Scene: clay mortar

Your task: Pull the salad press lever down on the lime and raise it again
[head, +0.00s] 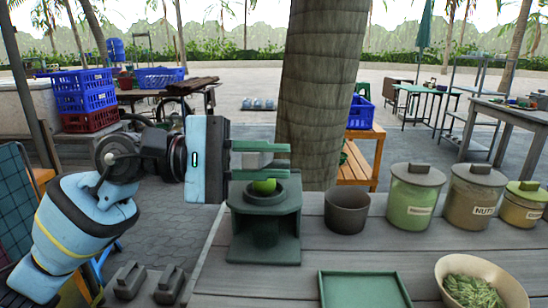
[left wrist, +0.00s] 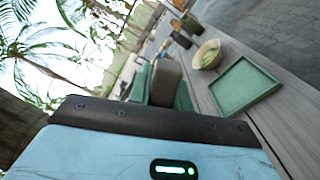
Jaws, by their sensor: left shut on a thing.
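The salad press (head: 265,225) is a dark grey-green stand at the left end of the grey table. The green lime (head: 264,186) sits in the round cup on its top. My left gripper (head: 274,156) is above the lime, its green fingers pointing right. It is shut on a grey piece between the fingers, which looks like the press lever (head: 252,160). In the left wrist view this grey block (left wrist: 165,82) shows between the two green fingers. The lever's link to the stand is hidden. My right gripper is in neither view.
A dark cup (head: 347,211) stands right of the press, then lidded jars (head: 414,198) in a row. A green tray (head: 362,290) and a bowl of leaves (head: 480,290) lie in front. A palm trunk (head: 330,90) rises behind the table.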

